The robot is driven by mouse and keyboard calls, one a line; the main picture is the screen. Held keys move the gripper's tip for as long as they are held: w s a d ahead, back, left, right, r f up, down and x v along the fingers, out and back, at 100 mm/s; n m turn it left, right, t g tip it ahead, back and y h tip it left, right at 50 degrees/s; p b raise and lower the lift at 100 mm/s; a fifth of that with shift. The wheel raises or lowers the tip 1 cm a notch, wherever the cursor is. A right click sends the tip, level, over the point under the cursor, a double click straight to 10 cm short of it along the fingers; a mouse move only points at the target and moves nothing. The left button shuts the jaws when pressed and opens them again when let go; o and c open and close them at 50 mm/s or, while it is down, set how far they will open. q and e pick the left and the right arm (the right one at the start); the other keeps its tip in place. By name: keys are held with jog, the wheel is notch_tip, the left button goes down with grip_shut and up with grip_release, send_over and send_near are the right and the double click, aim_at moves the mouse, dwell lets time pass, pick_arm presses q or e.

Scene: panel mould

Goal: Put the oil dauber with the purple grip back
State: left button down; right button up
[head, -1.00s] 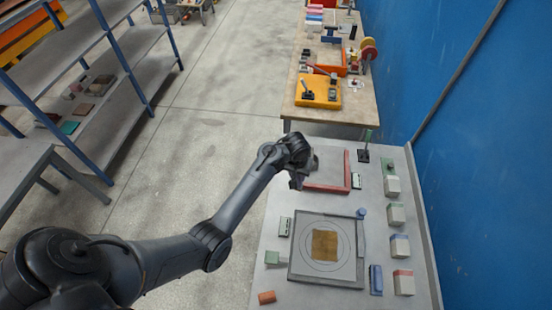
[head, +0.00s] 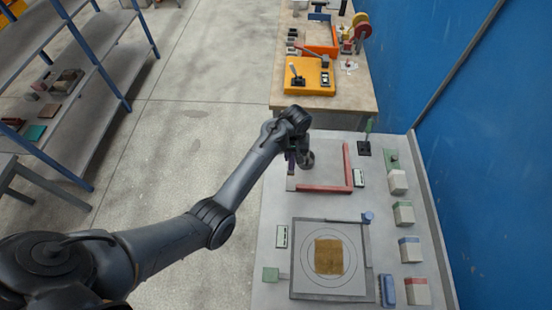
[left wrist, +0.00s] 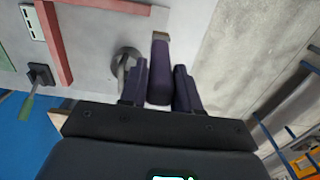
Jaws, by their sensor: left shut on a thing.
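The oil dauber with the purple grip (left wrist: 160,72) is between the fingers of my left gripper (left wrist: 160,92), which is shut on it. Its pale tan end points away from the gripper. In the head view my left gripper (head: 298,158) is over the left edge of the grey table, and a bit of the purple grip (head: 291,158) shows below it. A grey round holder-like piece (left wrist: 124,63) is just left of the dauber in the left wrist view. Whether they touch is unclear. My right gripper is not in view.
Red bars (head: 348,168) form a corner beside the gripper. A green-handled tool (head: 368,126) stands in a black block (head: 363,149). A framed plate (head: 367,270) with a brown square is in front. Several capped blocks (head: 403,214) line the right side.

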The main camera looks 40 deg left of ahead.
pick_arm(q)
jog(key=a+f, duration=0.7)
jog(key=f, duration=0.1)
jog(key=shift+s, duration=0.35)
jog(key=shift+f, duration=0.25)
jog(key=c, duration=0.8)
grip_release()
